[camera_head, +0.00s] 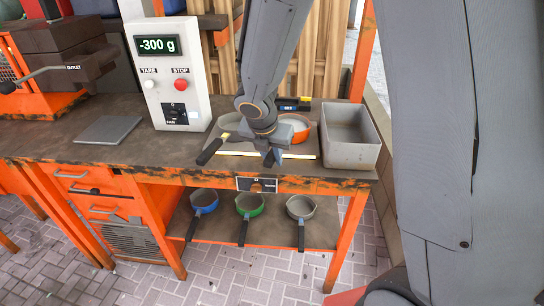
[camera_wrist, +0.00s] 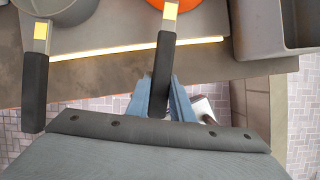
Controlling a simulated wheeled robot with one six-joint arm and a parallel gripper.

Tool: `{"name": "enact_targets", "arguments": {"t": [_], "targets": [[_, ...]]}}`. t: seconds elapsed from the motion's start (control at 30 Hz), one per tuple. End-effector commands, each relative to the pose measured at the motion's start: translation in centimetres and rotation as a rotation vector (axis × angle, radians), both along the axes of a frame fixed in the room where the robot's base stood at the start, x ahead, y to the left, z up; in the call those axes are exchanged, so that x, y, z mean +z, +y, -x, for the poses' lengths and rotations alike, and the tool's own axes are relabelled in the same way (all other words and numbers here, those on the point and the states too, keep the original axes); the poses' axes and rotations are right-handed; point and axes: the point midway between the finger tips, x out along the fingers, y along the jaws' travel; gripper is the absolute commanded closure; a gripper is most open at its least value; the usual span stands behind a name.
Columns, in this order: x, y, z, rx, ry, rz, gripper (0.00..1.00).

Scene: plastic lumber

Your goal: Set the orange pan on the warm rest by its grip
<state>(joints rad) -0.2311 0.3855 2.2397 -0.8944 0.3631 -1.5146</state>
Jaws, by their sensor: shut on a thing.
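The orange pan (camera_head: 296,137) is at the right of the bench top, partly hidden by my arm in the head view. In the wrist view its orange edge (camera_wrist: 200,6) shows at the top. My gripper (camera_wrist: 160,98) is shut on its black grip (camera_wrist: 163,65), which has a yellow patch near the pan. A glowing yellow strip (camera_wrist: 125,48) runs behind the grip, along a grey slab by the bench's front edge; this may be the warm rest. I cannot tell whether the pan touches the slab.
A grey pan (camera_wrist: 60,6) with a black grip is left of the orange one. A grey bin (camera_head: 350,157) stands close on the right. The scale box (camera_head: 172,100) reads -300 g, beside a flat grey plate (camera_head: 108,130). Blue, green and grey pans lie on the lower shelf.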

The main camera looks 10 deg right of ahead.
Motion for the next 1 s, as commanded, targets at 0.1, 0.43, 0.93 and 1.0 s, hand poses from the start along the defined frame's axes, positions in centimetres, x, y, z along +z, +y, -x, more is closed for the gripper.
{"name": "enact_targets", "arguments": {"t": [0.1, 0.43, 0.93, 1.0], "targets": [[-0.2, 0.0, 0.1, 0.001, 0.002, 0.000, 1.00], [-0.2, 0.0, 0.1, 0.000, 0.004, 0.000, 0.58], [2.2, 0.5, 0.9, -0.001, 0.001, -0.001, 0.58], [3.3, 0.8, 1.2, -0.001, -0.001, -0.001, 0.58]]}}
